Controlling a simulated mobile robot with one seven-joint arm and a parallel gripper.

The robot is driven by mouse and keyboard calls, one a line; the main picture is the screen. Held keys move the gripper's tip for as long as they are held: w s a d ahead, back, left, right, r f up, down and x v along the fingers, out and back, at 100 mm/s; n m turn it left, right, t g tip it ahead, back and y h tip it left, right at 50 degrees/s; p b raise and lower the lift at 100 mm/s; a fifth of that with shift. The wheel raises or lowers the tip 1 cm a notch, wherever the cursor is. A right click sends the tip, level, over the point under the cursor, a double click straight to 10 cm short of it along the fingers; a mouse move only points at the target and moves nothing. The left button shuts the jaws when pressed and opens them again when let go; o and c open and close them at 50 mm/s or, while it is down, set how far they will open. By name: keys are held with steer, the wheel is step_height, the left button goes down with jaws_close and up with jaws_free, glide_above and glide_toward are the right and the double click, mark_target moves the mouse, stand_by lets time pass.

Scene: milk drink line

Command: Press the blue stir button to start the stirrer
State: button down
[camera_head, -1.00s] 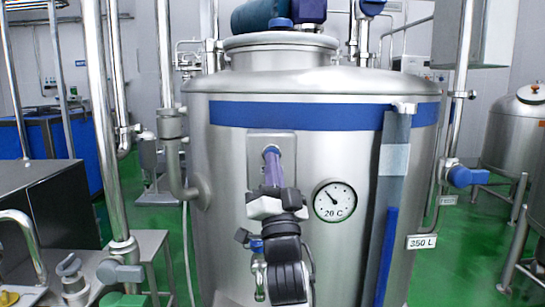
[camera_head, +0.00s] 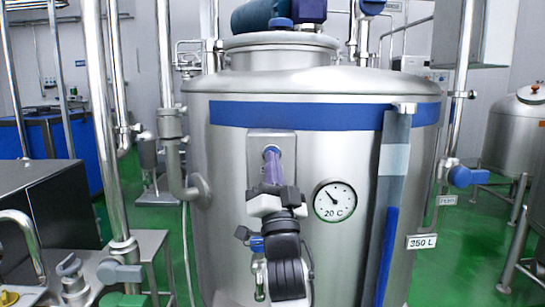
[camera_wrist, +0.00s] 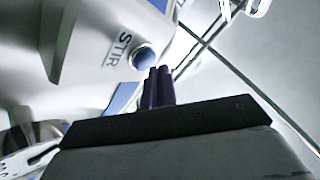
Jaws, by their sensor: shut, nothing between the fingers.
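The blue stir button (camera_head: 271,150) is a round button on a grey panel (camera_head: 289,145) on the front of the steel tank (camera_head: 230,210). In the wrist view the button (camera_wrist: 143,57) sits beside the word STIR. My gripper (camera_head: 271,160) is shut and empty, with its purple fingers pointing at the panel and covering the lower part of the button in the head view. In the wrist view the fingertips (camera_wrist: 160,70) lie close to the button's lower right edge. I cannot tell whether they touch it.
A round temperature dial (camera_head: 335,201) is right of my gripper. A vertical level tube (camera_head: 394,160) runs down the tank further right. Steel pipes (camera_head: 105,130) and a dark box (camera_head: 45,210) stand at left.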

steer(key=shift+w, duration=0.5)
stand_by(0.6)
steer(key=shift+s, duration=0.95)
steer(key=shift+s, duration=3)
